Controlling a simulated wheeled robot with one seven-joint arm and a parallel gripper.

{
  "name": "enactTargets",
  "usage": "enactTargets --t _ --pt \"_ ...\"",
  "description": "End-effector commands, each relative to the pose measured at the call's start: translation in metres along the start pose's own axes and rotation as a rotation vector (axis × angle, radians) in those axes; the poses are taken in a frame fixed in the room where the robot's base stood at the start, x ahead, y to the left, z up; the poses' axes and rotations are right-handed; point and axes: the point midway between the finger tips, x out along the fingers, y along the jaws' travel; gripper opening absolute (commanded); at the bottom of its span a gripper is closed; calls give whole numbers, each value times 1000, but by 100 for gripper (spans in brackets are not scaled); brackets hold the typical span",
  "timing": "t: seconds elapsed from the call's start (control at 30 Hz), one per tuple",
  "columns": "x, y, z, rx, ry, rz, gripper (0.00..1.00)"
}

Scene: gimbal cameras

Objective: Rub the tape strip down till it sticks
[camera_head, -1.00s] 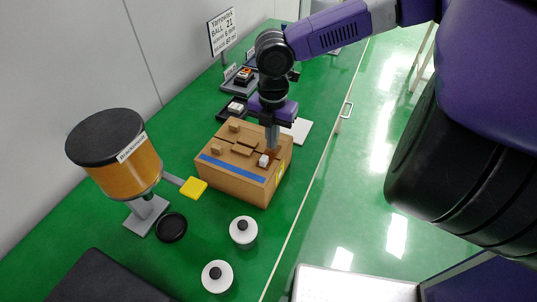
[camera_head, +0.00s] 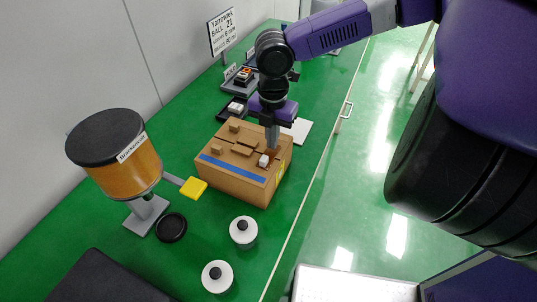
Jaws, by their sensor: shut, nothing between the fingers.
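A brown box (camera_head: 233,189) stands on the green table, with small tan blocks and raised pieces on its top. A blue strip (camera_head: 232,167) runs along the top near its front edge. A yellow mark (camera_head: 280,173) is on its right side. A small white block (camera_head: 264,160) sits on the top near the right end. My gripper (camera_head: 272,146) points down over the right part of the box top, just behind the white block. It is shut and appears empty. Whether its tips touch the box top is too small to tell. Which piece is the tape strip is not certain.
A dispenser with an amber drum (camera_head: 137,168) and yellow lever (camera_head: 194,188) stands left of the box. Two white lidded jars (camera_head: 243,231) and a black dish (camera_head: 171,228) are in front. Trays (camera_head: 233,108) and a sign (camera_head: 223,31) stand behind. A white sheet (camera_head: 298,130) lies behind right.

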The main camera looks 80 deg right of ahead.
Motion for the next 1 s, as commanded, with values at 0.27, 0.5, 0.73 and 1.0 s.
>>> enactTargets --t 0.27,0.5,0.73,1.0 --pt "0 0 0 0 0 0 0" --pt "3 0 0 0 0 0 0" --pt "7 0 0 0 1 0 0" --pt "12 0 0 0 0 0 0"
